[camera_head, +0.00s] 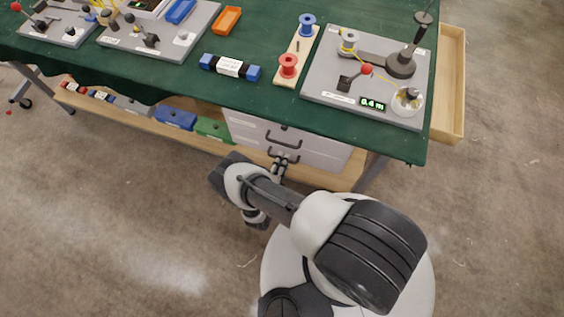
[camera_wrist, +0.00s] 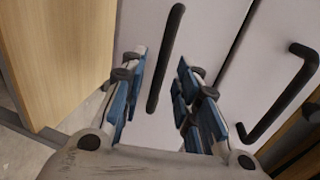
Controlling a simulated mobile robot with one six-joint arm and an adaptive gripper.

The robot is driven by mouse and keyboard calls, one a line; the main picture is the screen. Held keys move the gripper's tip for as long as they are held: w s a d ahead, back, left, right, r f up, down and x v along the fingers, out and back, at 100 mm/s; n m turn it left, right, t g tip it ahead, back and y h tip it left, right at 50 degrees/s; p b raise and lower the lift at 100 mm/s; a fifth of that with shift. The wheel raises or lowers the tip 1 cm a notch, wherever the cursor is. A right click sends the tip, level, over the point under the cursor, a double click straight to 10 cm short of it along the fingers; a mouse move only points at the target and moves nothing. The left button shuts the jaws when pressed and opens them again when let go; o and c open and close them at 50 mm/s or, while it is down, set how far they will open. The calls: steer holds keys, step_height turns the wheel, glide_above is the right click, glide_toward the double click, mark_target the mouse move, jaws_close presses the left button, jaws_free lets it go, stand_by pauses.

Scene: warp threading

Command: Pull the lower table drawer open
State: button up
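The lower drawer (camera_head: 310,155) is a light grey front under the table, in a two-drawer unit, and looks shut. Its dark bar handle (camera_wrist: 166,60) runs between my gripper's fingers in the wrist view. My gripper (camera_wrist: 160,75) is open, with one blue-padded finger on each side of the handle and a visible gap to each. In the head view my gripper (camera_head: 280,164) is at the lower handle (camera_head: 284,153), partly hidden by my arm. The upper drawer's handle (camera_wrist: 284,95) lies to the right in the wrist view, clear of my fingers.
The green-covered table (camera_head: 240,95) stands above the drawers. A wooden shelf (camera_head: 150,127) with blue and green boxes runs left of the drawer unit. A table leg (camera_head: 373,172) is to its right. An open wooden side drawer (camera_head: 450,85) juts out at the table's right end.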

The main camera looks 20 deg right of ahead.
steer(key=shift+c, duration=0.4)
jaws_close()
steer(key=shift+w+r, duration=0.1)
stand_by(0.3)
